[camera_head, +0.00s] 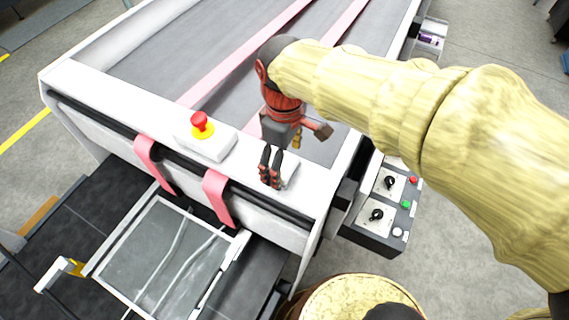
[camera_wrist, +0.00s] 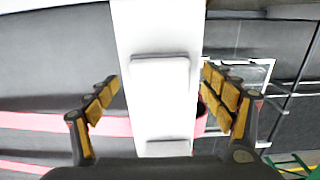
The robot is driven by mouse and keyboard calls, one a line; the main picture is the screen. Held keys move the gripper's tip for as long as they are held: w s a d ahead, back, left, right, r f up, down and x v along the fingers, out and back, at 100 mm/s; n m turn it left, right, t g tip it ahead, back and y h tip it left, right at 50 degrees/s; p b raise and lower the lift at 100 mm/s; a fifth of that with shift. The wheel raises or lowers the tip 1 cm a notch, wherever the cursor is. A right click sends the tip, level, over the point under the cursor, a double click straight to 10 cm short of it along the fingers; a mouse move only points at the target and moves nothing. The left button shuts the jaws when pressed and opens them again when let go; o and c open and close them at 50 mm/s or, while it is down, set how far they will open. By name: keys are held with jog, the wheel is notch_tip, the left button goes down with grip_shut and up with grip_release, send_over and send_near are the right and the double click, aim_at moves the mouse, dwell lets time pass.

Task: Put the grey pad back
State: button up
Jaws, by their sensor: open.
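My gripper (camera_head: 271,180) is open and points down over the white front beam of the machine. In the wrist view its fingers (camera_wrist: 161,77) stand wide apart, one on each side of the beam. A pale grey pad (camera_head: 291,171) lies on the beam, partly hidden behind the fingers in the head view. In the wrist view the grey pad (camera_wrist: 160,92) appears as a flat rounded block between the fingers, and nothing is gripped. A second pale block (camera_wrist: 166,147) shows lower on the beam; I cannot tell what it is.
A white box with a red emergency button (camera_head: 201,123) sits on the beam left of my gripper. Pink belts (camera_head: 219,196) run over the front edge. A control box (camera_head: 377,214) with knobs hangs at the right. A framed clear panel (camera_head: 160,258) lies below.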

aim_at(284, 165)
notch_tip(284, 165, up, 10)
jog(key=s+d+f+m+t, duration=0.1)
jog(key=s+d+m+t, duration=0.1)
jog(key=d+m, duration=0.2)
jog(key=s+d+f+m+t, duration=0.1)
jog(key=d+m, duration=0.4)
jog(key=d, duration=0.6)
jog(key=s+d+f+m+t, duration=0.2)
jog(key=s+d+m, duration=0.2)
jog(key=d, duration=0.3)
jog(key=shift+s+d+f+m+t+b, duration=0.25)
jog(key=shift+d+f+m+t+b, duration=0.05)
jog(key=shift+d+f+b, duration=0.1)
